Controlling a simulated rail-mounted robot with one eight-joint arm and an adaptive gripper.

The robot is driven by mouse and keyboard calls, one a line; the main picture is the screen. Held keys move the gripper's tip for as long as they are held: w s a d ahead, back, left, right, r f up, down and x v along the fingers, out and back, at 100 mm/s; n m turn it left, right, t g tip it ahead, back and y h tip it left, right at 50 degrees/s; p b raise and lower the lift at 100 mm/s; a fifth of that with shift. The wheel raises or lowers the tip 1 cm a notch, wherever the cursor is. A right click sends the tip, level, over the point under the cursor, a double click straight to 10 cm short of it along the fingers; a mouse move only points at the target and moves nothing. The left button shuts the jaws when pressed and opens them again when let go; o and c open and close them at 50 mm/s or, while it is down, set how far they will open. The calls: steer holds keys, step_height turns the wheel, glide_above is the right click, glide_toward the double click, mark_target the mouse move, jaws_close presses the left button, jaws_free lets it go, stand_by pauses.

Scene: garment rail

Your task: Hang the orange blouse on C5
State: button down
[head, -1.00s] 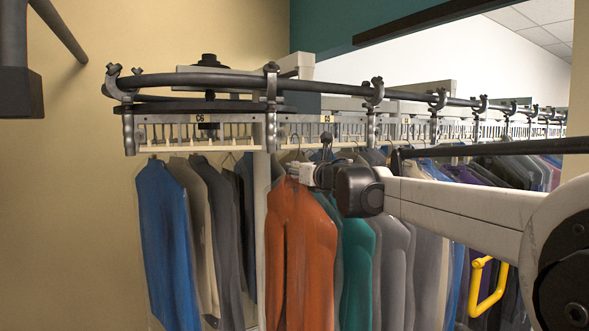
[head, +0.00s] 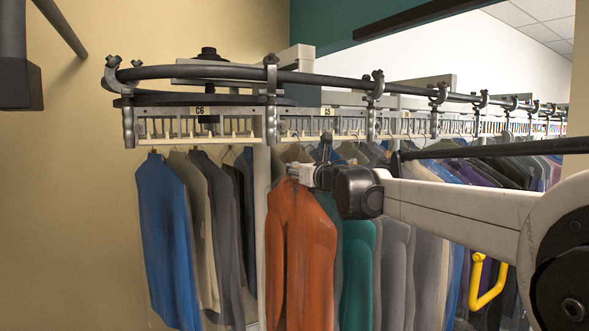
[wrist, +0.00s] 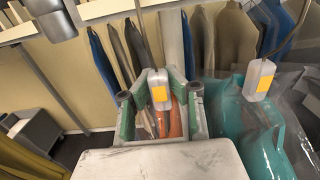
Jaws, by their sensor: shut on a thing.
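The orange blouse (head: 300,240) hangs upright just below the rail in the head view, in front of the other garments. My gripper (head: 300,173) is at its collar, shut on the white hanger block above it. In the wrist view my gripper (wrist: 160,100) has its green-lined fingers on either side of that block (wrist: 159,82), which carries a yellow-orange label. Only a strip of the blouse (wrist: 175,121) shows between the fingers. The C5 label (head: 327,111) is on the rail above and slightly right of the blouse. Whether the hanger's hook touches the rail cannot be told.
The C6 section (head: 203,111) on the left holds a blue garment (head: 166,235) and several others. A teal garment (head: 357,270) and grey ones hang close on the blouse's right. A gap with a pale post lies to its left. A yellow handle (head: 488,285) is at lower right.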

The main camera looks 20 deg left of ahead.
steer(key=shift+f, duration=0.15)
steer(key=c, duration=1.7)
jaws_free()
steer(key=shift+o, duration=0.2)
steer(key=v, duration=1.2)
steer(key=shift+s, duration=0.1)
steer(key=o, duration=0.3)
steer(key=shift+o, duration=0.2)
